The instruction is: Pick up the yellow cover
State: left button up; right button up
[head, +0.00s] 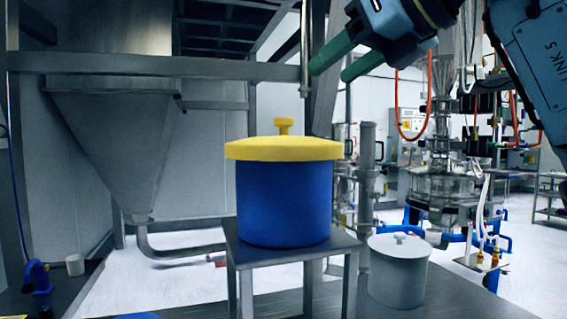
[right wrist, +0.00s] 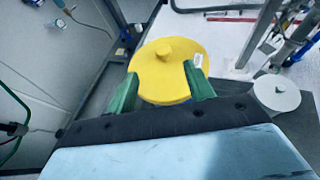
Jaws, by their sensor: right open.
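The yellow cover (head: 283,149) sits flat on top of a blue cylindrical container (head: 284,204), with a small knob (head: 284,126) in its middle. My right gripper (head: 342,68) is open and empty, above and to the right of the cover, with its green fingers pointing down to the left. In the right wrist view the yellow cover (right wrist: 170,72) shows beyond and partly between the two green fingertips (right wrist: 160,82). The fingers look apart from the knob. My left gripper is in neither view.
The blue container stands on a small metal stand (head: 345,245) on a grey table (head: 455,300). A white lidded pot (head: 398,275) stands to the right of the stand. A large metal hopper (head: 125,140) and frame beam (head: 150,65) are behind at left.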

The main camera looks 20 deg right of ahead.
aim_at(284, 119)
jog(key=x, duration=0.2)
jog(key=f+b+x, duration=0.1)
jog(key=x, duration=0.5)
jog(key=shift+s+d+f, duration=0.1)
jog(key=shift+s+f, duration=0.05)
jog(key=shift+f, duration=0.2)
jog(key=x, duration=0.5)
jog(key=shift+w+b, duration=0.4)
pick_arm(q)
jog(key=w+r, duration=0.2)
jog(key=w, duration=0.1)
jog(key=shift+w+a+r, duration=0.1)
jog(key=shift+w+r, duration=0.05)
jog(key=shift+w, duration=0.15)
pick_arm(e)
jog(key=c, duration=1)
